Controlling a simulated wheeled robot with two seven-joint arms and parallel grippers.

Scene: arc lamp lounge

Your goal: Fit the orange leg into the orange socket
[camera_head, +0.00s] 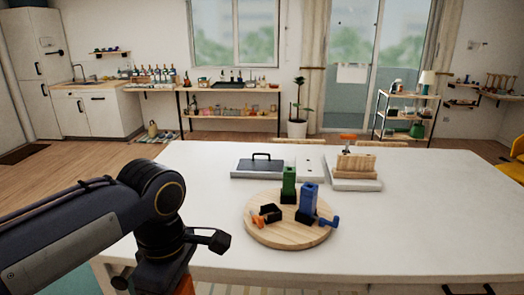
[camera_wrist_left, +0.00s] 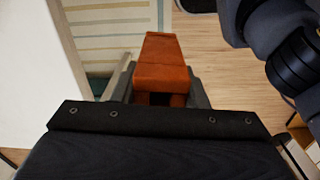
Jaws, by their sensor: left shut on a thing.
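The orange leg (camera_wrist_left: 165,62) is a squared block held between the fingers of my left gripper (camera_wrist_left: 163,88), which is shut on it. A small part of the leg (camera_head: 185,286) shows at the bottom edge of the head view; my arm hides the rest. In the wrist view the leg is over the floor, beside the white table edge. The orange socket (camera_head: 268,212) is a black, empty-looking holder with an orange knob at the left of the round wooden board (camera_head: 285,238). My left gripper is left of and nearer than the board. My right gripper is not seen.
A green leg (camera_head: 289,180) and a blue leg (camera_head: 308,198) stand upright on the board, close to the orange socket. Behind are a grey case (camera_head: 262,167) and a wooden block (camera_head: 356,163) on a white base. The white table (camera_head: 420,225) is clear at right.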

